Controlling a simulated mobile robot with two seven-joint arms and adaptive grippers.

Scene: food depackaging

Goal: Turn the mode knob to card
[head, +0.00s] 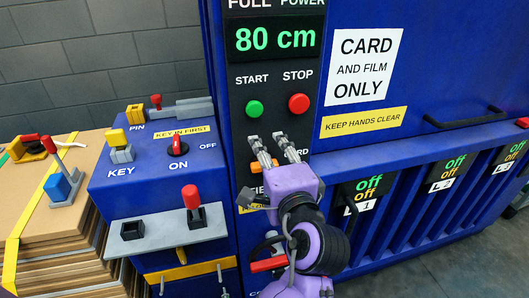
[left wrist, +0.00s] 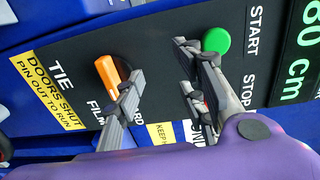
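The mode knob is an orange bar handle (left wrist: 110,76) on a dark base in the left wrist view. TIE, FILM and a partly covered CARD label surround it. In the head view only part of the orange knob (head: 258,167) shows, behind my left gripper (head: 267,138). In the left wrist view the fingers of my left gripper (left wrist: 158,58) are spread with a gap between them. One finger overlaps the knob's edge in the picture; the other is near the green start button. Contact with the knob cannot be told. My right gripper is not in view.
Above the knob are the green start button (head: 254,109), red stop button (head: 299,103) and an 80 cm display (head: 275,38). A blue key box (head: 165,165) with switches stands left. Stacked cardboard (head: 50,225) stands farther left. Lidded bays (head: 447,171) are right.

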